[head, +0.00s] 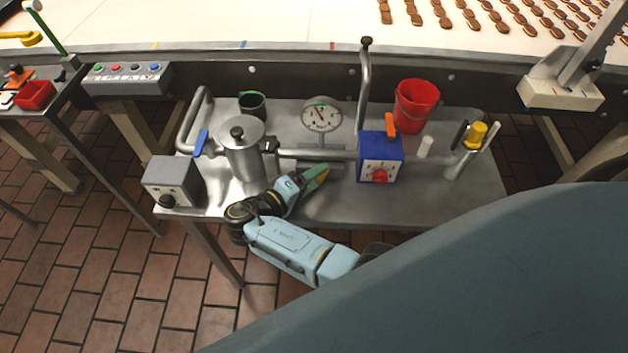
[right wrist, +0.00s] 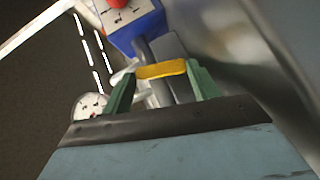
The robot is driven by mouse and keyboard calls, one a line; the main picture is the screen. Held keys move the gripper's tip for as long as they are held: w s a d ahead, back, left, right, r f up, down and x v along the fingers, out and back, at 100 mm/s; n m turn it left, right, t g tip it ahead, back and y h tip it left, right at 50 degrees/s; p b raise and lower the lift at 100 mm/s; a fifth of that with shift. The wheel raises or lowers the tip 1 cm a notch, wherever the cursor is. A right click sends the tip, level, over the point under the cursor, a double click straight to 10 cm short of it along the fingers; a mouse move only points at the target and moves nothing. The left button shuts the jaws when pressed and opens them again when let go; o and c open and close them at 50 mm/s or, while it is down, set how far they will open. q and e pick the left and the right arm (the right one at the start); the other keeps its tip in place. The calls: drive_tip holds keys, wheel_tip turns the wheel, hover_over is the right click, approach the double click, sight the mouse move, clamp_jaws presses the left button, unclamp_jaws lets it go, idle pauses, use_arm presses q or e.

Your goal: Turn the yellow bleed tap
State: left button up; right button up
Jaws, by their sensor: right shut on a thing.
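The yellow bleed tap (right wrist: 161,70) shows in the right wrist view as a short yellow bar below the blue box. My right gripper (right wrist: 160,76) has one green finger at each end of the bar and is shut on it. In the head view my right gripper (head: 319,173) reaches low over the steel bench, left of the blue box (head: 380,157). A little yellow shows between its fingers there; they hide most of the tap. My left gripper is not in view.
On the bench (head: 440,200) stand a steel pot (head: 242,155), a dial gauge (head: 322,116), a grey box (head: 172,183), a red bucket (head: 415,105) and a yellow-capped fitting (head: 475,134). A pipe runs across behind the gripper. The conveyor (head: 300,20) carries biscuits at the back.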

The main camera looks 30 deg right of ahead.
idle(0.4)
drive_tip(key=o, duration=1)
drive_tip(key=shift+s, duration=0.1)
drive_tip(key=shift+f, duration=0.1)
drive_tip(key=shift+a, duration=0.15)
drive_tip(key=shift+a, duration=0.25)
drive_tip(key=b+v, duration=0.1)
drive_tip(key=v, duration=0.5)
drive_tip(key=shift+a, duration=0.1)
drive_tip(key=shift+s+a+r, duration=0.15)
drive_tip(key=shift+a+r, duration=0.2)
drive_tip(key=shift+a, duration=0.15)
